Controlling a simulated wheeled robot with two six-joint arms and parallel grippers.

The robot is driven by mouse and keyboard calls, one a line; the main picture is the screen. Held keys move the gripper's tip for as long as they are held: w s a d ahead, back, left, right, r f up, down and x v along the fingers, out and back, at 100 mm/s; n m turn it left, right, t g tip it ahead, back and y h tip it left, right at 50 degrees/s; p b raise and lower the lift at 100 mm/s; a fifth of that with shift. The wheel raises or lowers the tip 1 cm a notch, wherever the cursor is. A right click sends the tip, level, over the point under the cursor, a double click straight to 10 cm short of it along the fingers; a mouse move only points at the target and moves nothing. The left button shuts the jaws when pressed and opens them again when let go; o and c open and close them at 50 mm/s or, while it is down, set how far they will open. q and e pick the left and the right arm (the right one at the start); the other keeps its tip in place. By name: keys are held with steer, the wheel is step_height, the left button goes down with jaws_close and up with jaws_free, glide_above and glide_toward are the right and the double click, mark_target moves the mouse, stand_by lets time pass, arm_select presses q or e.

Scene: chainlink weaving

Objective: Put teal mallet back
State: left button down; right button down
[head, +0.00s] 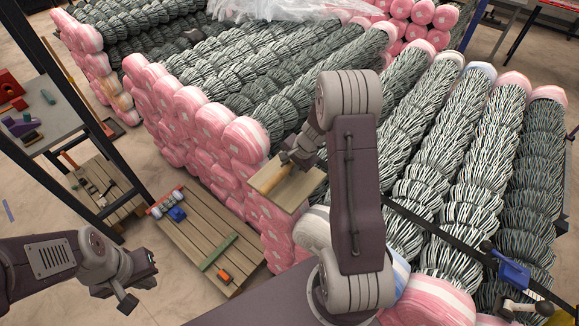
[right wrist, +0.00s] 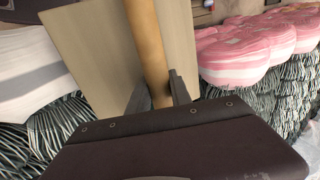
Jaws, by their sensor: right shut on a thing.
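A wooden handle (right wrist: 148,45) runs between the fingers of my right gripper (right wrist: 160,97) in the right wrist view. The gripper is shut on it. In the head view my right gripper (head: 295,158) holds this handle (head: 270,178) over a small pale board (head: 290,191). No teal head shows on the handle, so I cannot tell whether it is the teal mallet's. I cannot tell whether the handle touches the board. My left gripper (head: 126,300) is low at the left, away from objects; its finger opening is unclear.
Stacked rolls of chainlink with pink-wrapped ends (head: 205,115) fill the middle and right. A shelf (head: 70,128) at the left holds a small teal item (head: 47,97), a purple one (head: 20,126) and a red one (head: 8,86). A wooden pallet (head: 200,252) lies on the floor.

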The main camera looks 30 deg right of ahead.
steer(key=c, duration=1.2)
jaws_free()
steer(key=shift+o, duration=0.2)
steer(key=shift+a, duration=0.1)
